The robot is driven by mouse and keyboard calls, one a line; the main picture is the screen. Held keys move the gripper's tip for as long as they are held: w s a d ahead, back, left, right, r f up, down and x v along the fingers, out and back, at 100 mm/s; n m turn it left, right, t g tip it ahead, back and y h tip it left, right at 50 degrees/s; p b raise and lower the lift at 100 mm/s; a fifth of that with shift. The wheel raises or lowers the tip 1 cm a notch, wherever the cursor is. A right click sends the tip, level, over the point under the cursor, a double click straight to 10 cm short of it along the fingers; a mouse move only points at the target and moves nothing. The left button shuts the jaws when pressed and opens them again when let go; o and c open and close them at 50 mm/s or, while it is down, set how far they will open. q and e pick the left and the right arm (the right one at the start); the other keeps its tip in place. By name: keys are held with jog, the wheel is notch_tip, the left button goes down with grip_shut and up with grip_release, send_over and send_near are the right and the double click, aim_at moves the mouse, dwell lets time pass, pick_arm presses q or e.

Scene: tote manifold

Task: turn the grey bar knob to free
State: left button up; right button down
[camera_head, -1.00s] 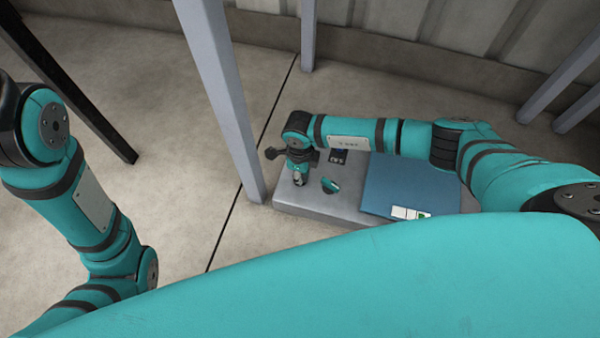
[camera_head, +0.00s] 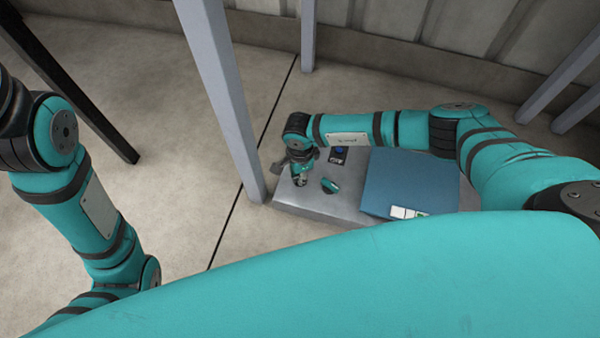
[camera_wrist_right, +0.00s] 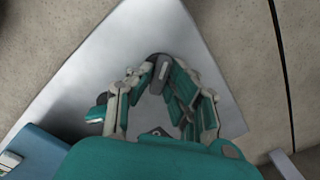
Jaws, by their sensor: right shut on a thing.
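The grey bar knob (camera_wrist_right: 159,73) stands near the corner of a flat grey panel (camera_wrist_right: 95,78). In the wrist view, my right gripper (camera_wrist_right: 160,84) has its teal-padded fingers on both sides of the knob and is shut on it. In the head view, my right gripper (camera_head: 299,179) points down at the panel's left end. There, the gripper and wrist mostly hide the knob. Any marking for the free position cannot be made out. My left arm shows at the left edge, but its gripper is out of view.
A small teal knob (camera_head: 330,186) sits on the panel just right of the gripper. A grey post (camera_head: 222,100) rises close left of the right wrist.

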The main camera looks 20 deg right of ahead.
jog(key=n, duration=0.5)
jog(key=shift+n, duration=0.3)
jog(key=n, duration=0.5)
dwell(0.4)
jog(key=c, duration=1.3)
grip_release()
jog(key=shift+r, duration=0.15)
notch_tip(320, 180, up, 12)
jog(key=shift+f, duration=0.1)
